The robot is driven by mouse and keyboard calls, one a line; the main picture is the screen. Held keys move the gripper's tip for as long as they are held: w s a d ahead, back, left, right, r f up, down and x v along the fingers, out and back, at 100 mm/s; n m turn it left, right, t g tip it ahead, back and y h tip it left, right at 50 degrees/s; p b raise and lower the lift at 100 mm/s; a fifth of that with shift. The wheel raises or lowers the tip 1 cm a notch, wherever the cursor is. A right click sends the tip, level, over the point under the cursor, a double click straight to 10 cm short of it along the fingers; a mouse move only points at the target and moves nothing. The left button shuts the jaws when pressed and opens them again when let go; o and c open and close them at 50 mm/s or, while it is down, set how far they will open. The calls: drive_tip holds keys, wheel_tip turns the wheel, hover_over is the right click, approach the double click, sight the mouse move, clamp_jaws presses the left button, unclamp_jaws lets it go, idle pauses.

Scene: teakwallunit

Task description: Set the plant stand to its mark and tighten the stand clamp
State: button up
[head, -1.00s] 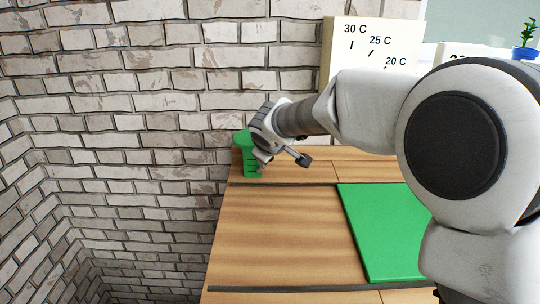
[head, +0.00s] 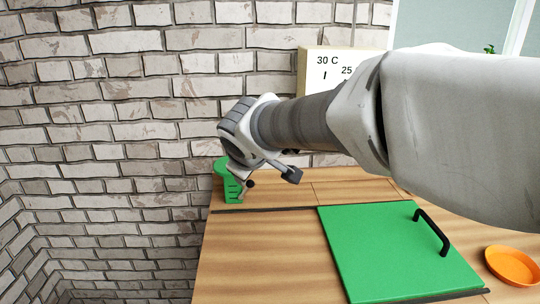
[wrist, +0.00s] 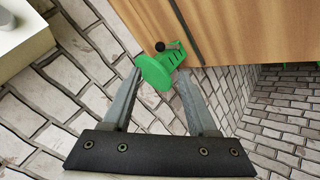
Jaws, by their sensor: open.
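The green plant stand (head: 232,188) is at the far left end of the wooden top. It has a round green plate on top and a post with dark scale lines. The wrist view shows its round plate (wrist: 154,73) and a small black knob (wrist: 160,46), seemingly the clamp, beside the post. My gripper (head: 244,190) is open at the stand. In the wrist view, the plate lies between the two fingertips (wrist: 160,71), with no clear contact. The stand's lower part is partly hidden.
A cream panel marked 30 C and 25 C (head: 312,75) stands behind my arm. A green board (head: 385,250) with a black handle (head: 433,232) lies on the wooden top (head: 260,260). An orange dish (head: 512,265) is at the right. A brick wall (head: 110,150) is at left.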

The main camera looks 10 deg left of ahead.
drive_tip(key=v, duration=0.3)
drive_tip(key=shift+s+r+p, duration=0.15)
drive_tip(key=shift+s+p, duration=0.05)
drive_tip(key=shift+p, duration=0.1)
drive_tip(key=shift+d, duration=0.1)
